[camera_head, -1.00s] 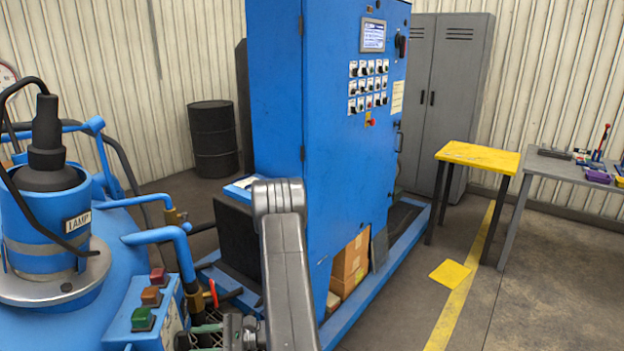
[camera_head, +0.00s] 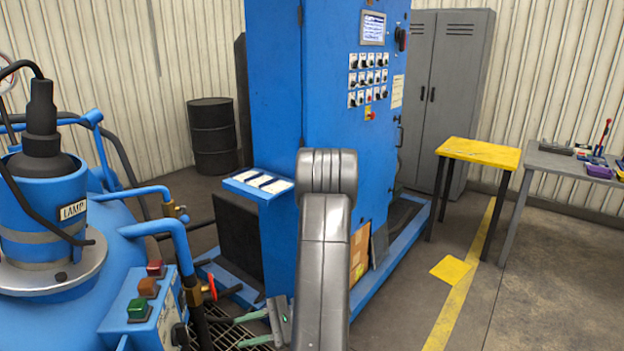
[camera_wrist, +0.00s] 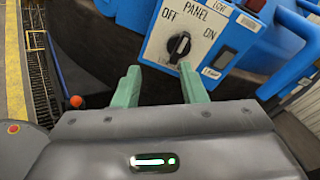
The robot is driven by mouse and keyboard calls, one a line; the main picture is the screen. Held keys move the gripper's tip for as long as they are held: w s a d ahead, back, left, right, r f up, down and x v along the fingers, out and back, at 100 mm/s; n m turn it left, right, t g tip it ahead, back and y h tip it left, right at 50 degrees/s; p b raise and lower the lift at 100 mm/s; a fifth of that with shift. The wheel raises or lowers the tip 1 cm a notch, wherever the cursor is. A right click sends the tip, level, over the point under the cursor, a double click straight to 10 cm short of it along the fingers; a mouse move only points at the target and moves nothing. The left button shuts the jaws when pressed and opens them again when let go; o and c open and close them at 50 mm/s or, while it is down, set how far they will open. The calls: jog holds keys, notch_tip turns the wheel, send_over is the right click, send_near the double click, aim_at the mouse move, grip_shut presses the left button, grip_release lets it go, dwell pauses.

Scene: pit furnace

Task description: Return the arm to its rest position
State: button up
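My arm stands in front of the tall blue cabinet (camera_head: 345,110) in the head view, its grey link rising from the bottom edge. My gripper (camera_wrist: 158,78) shows two green fingers in the wrist view, held apart with nothing between them. It also shows low in the head view (camera_head: 256,328), left of the arm link and above the floor grating. Beyond the fingertips in the wrist view is a panel switch (camera_wrist: 180,46) with a black knob between OFF and ON labels. The fingers appear clear of the knob.
The blue furnace vessel (camera_head: 85,290) with its lamp housing and a button box (camera_head: 143,308) stands close on the left. A yellow table (camera_head: 478,152) and a grey workbench (camera_head: 565,167) stand at the right. The floor at right is open. A black drum (camera_head: 212,138) stands behind.

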jog(key=s+d+r+n+g+h, duration=0.1)
jog(key=s+d+r+n+h, duration=0.1)
jog(key=s, duration=0.5)
notch_tip(320, 180, up, 3)
jog(key=shift+d+f+n+h, duration=0.15)
jog(key=shift+d+n+h, duration=0.25)
jog(key=shift+d+h, duration=0.5)
